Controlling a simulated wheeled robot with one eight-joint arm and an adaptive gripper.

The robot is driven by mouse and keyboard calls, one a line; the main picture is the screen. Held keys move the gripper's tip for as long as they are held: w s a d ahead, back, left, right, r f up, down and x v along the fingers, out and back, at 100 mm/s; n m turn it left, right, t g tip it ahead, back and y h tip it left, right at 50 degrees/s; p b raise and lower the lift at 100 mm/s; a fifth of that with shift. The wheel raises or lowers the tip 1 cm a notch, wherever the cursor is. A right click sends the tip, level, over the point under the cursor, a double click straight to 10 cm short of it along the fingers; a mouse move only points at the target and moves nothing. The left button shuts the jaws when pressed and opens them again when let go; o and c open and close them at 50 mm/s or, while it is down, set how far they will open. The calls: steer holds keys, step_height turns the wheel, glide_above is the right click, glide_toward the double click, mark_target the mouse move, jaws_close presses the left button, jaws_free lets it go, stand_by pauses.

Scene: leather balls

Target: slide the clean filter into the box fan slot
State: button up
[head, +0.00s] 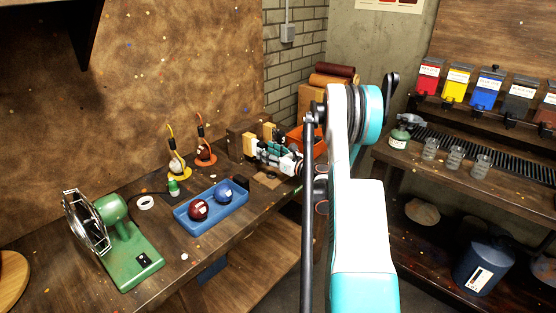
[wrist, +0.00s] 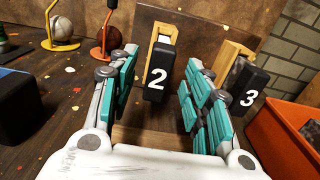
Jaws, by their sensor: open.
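I see no clean filter and no box fan with a slot in either view. The nearest likeness is a green fan-like machine (head: 118,240) with a round metal cage, on the bench at the left. My gripper (head: 268,150) is over the far end of the bench. In the wrist view my gripper (wrist: 160,78) is open, its two teal fingers apart. Between them, ahead, a wooden-handled tool with a black block marked 2 (wrist: 156,82) stands against a brown board. I cannot tell whether the fingers touch it. A similar one marked 3 (wrist: 241,88) stands to the right.
An orange bin (wrist: 276,130) is close to the gripper's right. A blue tray (head: 212,213) holds a dark red ball (head: 198,209) and a blue ball (head: 224,192). Two ball stands (head: 179,172) are behind it. Dark wooden shelves stand at the right.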

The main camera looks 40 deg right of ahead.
mark_target(254, 147)
steer(key=shift+w+a+b, duration=0.15)
steer(key=shift+w+b, duration=0.2)
steer(key=shift+w, duration=1.6)
jaws_close()
